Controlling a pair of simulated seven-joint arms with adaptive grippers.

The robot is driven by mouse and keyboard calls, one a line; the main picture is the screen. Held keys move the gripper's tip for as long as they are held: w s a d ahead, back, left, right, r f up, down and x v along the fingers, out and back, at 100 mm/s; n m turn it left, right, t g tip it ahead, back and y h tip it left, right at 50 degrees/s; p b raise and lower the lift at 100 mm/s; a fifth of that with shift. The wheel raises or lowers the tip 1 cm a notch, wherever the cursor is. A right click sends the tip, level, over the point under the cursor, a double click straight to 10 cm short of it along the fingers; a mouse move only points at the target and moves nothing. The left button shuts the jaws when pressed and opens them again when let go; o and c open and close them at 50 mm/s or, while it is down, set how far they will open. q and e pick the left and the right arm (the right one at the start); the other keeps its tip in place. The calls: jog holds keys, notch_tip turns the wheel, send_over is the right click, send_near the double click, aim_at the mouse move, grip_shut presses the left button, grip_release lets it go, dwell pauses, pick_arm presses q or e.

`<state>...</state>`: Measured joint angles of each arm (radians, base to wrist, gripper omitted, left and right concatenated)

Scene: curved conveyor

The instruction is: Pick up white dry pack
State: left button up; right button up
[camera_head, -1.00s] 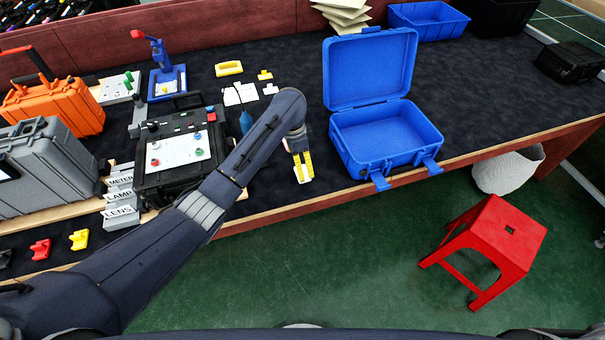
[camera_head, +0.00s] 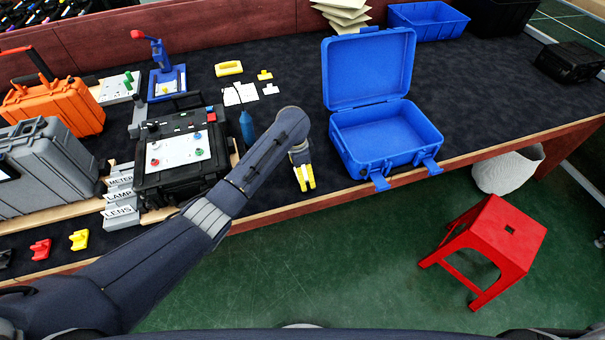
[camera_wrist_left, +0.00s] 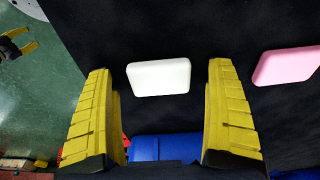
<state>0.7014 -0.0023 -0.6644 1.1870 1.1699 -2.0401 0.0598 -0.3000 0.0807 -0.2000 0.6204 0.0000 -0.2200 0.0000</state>
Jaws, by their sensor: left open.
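The white dry pack (camera_wrist_left: 158,77) is a small rounded white block lying on the dark mat in the left wrist view. My left gripper (camera_wrist_left: 160,68) has its yellow fingers apart, one on each side of the pack, with a gap on both sides in the picture. Whether the fingertips are down at pack height I cannot tell. In the head view my left gripper (camera_head: 304,178) points down near the table's front edge, left of the open blue case (camera_head: 384,135); the pack cannot be made out there. My right gripper (camera_wrist_left: 18,45) shows small at the left wrist view's upper left, fingers apart over green floor.
A pink pack (camera_wrist_left: 287,66) lies right of the white one in the left wrist view. A black instrument box (camera_head: 180,158) and a blue bottle (camera_head: 247,127) stand left of my gripper. A red stool (camera_head: 484,250) stands on the floor.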

pick_arm(q)
jog(key=c, duration=1.1)
jog(key=shift+o, duration=0.2)
jog(key=shift+r, duration=0.1)
